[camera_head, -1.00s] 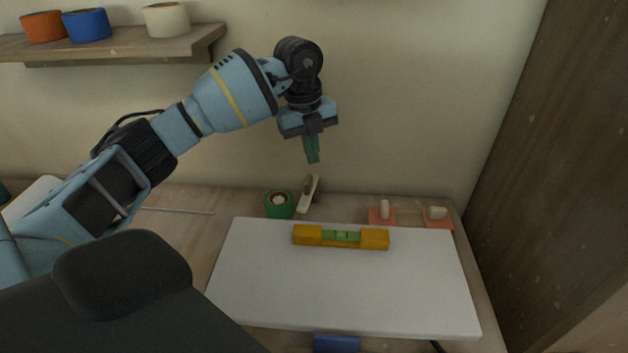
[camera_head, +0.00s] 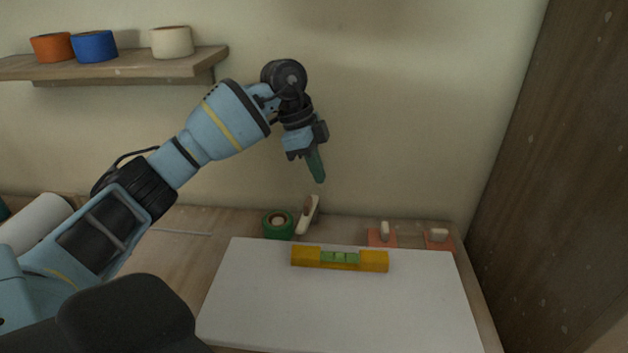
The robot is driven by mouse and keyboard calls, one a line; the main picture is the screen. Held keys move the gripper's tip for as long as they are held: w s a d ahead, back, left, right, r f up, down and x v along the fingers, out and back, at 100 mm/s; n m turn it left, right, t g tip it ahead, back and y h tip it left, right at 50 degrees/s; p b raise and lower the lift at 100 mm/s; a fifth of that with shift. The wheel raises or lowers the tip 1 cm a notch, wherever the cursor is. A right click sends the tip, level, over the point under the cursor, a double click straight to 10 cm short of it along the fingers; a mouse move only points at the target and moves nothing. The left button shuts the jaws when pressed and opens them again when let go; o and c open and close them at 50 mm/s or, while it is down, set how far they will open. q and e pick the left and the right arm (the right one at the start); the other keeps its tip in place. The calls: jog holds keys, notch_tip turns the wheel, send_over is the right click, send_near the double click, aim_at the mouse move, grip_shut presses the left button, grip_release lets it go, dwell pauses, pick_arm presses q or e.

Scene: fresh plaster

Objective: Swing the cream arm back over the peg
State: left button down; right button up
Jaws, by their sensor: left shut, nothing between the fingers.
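Two small salmon-coloured bases stand behind the board's right part: the left base (camera_head: 381,241) carries a small upright cream piece (camera_head: 385,229), and the right base (camera_head: 446,246) carries a cream piece (camera_head: 437,234) that looks lower and wider. They are too small to tell which is the swinging arm and which the peg. My left gripper (camera_head: 319,177) is shut and empty, its green fingers pointing down and slightly right. It hangs in the air up and left of both bases, apart from everything. My right gripper is not in view.
A white board (camera_head: 340,300) carries a yellow spirit level (camera_head: 340,259). A green tape roll (camera_head: 278,224) and a tilted cream tool with a brown part (camera_head: 307,215) stand behind it. A shelf (camera_head: 120,66) holds tape rolls. A dark wooden panel (camera_head: 560,180) closes the right side.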

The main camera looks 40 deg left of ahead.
pick_arm(q)
send_over(310, 216)
jog(key=w+d, duration=0.2)
jog(key=d, duration=0.2)
notch_tip(310, 216, down, 8)
jog(key=a, duration=0.1)
jog(key=s+a, duration=0.1)
jog(key=a, duration=0.1)
jog(key=shift+s+a+f, duration=0.15)
jog(key=shift+s+a, duration=0.15)
jog(key=shift+s, duration=0.05)
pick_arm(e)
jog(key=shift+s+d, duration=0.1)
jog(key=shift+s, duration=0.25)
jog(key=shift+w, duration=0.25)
pick_arm(q)
jog(key=shift+s+a, duration=0.1)
jog(key=shift+a, duration=0.05)
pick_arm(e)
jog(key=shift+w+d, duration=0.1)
